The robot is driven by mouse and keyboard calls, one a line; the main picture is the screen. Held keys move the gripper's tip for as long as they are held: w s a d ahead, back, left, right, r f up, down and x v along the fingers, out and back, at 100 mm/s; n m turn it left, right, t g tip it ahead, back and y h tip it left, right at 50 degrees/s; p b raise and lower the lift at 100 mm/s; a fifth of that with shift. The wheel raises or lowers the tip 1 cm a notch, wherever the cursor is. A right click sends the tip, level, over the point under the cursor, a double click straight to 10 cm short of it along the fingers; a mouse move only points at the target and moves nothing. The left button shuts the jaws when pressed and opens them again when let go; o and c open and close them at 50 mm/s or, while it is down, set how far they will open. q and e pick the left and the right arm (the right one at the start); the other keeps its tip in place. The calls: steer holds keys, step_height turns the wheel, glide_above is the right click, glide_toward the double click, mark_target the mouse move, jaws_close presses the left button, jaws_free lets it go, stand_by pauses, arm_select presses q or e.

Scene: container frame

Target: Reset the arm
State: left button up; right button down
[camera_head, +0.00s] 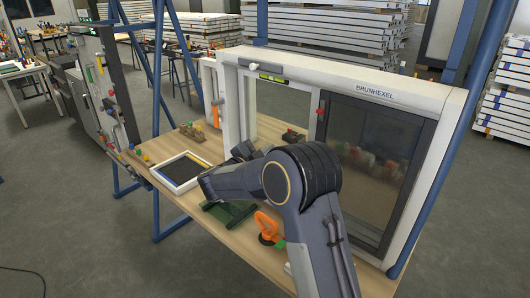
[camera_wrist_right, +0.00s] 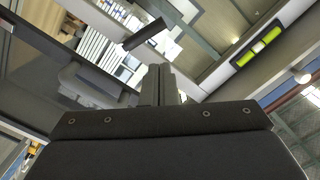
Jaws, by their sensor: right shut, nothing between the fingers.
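My right arm (camera_head: 305,180) rises from the bottom of the head view, bends at a large dark joint and reaches left over the wooden workbench (camera_head: 245,262). A dark part of it shows close to the white window frame; its fingertips cannot be made out there. In the right wrist view my right gripper (camera_wrist_right: 160,84) has its fingers together, with nothing between them. A spirit level with a bright green vial (camera_wrist_right: 258,47) lies along the frame in that view. My left gripper is not in view.
The white frame (camera_head: 345,82) marked BRUNHEXEL stands on the bench, with a dark pane at right. A white-rimmed tray (camera_head: 157,178), a green object (camera_head: 230,213) and an orange handled tool (camera_head: 267,224) lie near my arm. Blue posts (camera_head: 157,120) flank the bench.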

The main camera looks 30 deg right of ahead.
stand_by(0.3)
steer(key=s+a+r+n+t+y, duration=0.55)
steer(key=r+n+t+y, duration=0.35)
steer(key=y, duration=0.4)
steer(key=s+a+f+n+g+y, duration=0.25)
steer(key=s+a+n+y, duration=0.2)
steer(key=s, duration=0.25)
steer(key=s+a+f+n+g+y, duration=0.1)
steer(key=s+a+f+n+y, duration=0.3)
steer(key=s, duration=0.4)
steer(key=s+a+f+n+g, duration=0.1)
steer(key=s+f+n+g, duration=0.1)
steer(key=s, duration=0.6)
steer(key=s+a+f+n+g+h, duration=0.1)
steer(key=s+a+f+n+g, duration=0.1)
steer(key=s+f+g, duration=0.2)
steer(key=s+f, duration=0.3)
steer(key=s, duration=0.1)
steer(key=shift+s, duration=0.3)
